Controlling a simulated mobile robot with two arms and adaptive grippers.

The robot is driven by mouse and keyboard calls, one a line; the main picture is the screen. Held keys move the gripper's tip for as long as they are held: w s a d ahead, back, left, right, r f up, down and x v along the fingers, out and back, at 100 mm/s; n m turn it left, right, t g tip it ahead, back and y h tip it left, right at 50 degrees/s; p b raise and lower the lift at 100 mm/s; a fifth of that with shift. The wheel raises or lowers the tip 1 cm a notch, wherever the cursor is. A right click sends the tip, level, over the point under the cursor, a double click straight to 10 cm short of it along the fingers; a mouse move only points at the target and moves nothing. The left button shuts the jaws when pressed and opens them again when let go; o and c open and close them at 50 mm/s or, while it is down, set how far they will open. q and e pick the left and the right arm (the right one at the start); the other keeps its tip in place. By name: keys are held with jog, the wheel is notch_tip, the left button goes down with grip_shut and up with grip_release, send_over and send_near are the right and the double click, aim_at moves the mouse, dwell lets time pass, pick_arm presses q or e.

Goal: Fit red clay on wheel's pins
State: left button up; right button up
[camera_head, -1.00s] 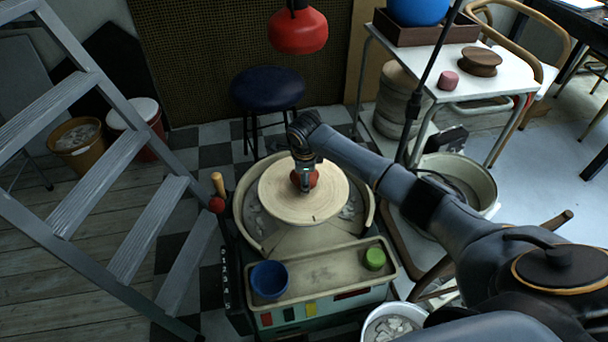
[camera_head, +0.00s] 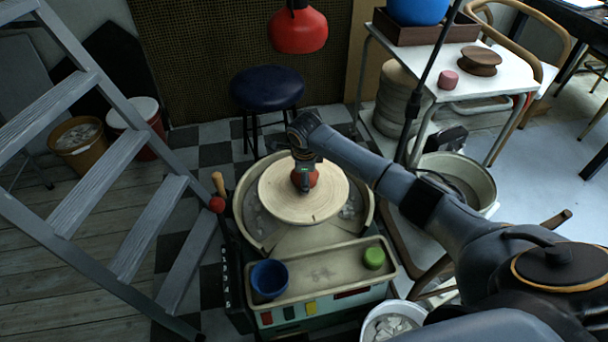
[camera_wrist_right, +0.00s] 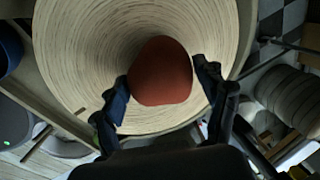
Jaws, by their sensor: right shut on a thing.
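The red clay (camera_head: 306,178) is a rounded lump over the middle of the pale wheel disc (camera_head: 275,195). In the right wrist view the red clay (camera_wrist_right: 160,72) sits between the two fingers of my right gripper (camera_wrist_right: 160,90), with the ringed wheel face (camera_wrist_right: 80,50) behind it. My right gripper (camera_head: 304,184) comes down from above and is shut on the clay. I cannot tell whether the clay touches the disc. The pins are hidden. My left gripper is not in view.
A tray (camera_head: 325,284) in front of the wheel holds a blue cup (camera_head: 269,279) and a green piece (camera_head: 374,258). A ladder (camera_head: 110,170) stands at left, a dark stool (camera_head: 267,90) behind. A red lamp (camera_head: 298,31) hangs above. A bucket (camera_head: 456,178) stands at right.

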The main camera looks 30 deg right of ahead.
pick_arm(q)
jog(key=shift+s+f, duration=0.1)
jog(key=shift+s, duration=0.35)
pick_arm(e)
jog(key=shift+w+f, duration=0.1)
jog(key=shift+f, duration=0.05)
jog(key=shift+f, duration=0.15)
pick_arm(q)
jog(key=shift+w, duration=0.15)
pick_arm(e)
jog(key=shift+f, duration=0.2)
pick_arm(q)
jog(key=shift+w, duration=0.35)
pick_arm(e)
jog(key=shift+f, duration=0.2)
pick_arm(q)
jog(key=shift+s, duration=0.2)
pick_arm(e)
jog(key=shift+f, duration=0.15)
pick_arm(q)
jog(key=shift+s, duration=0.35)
pick_arm(e)
jog(key=shift+f, duration=0.1)
jog(key=o, duration=1.9)
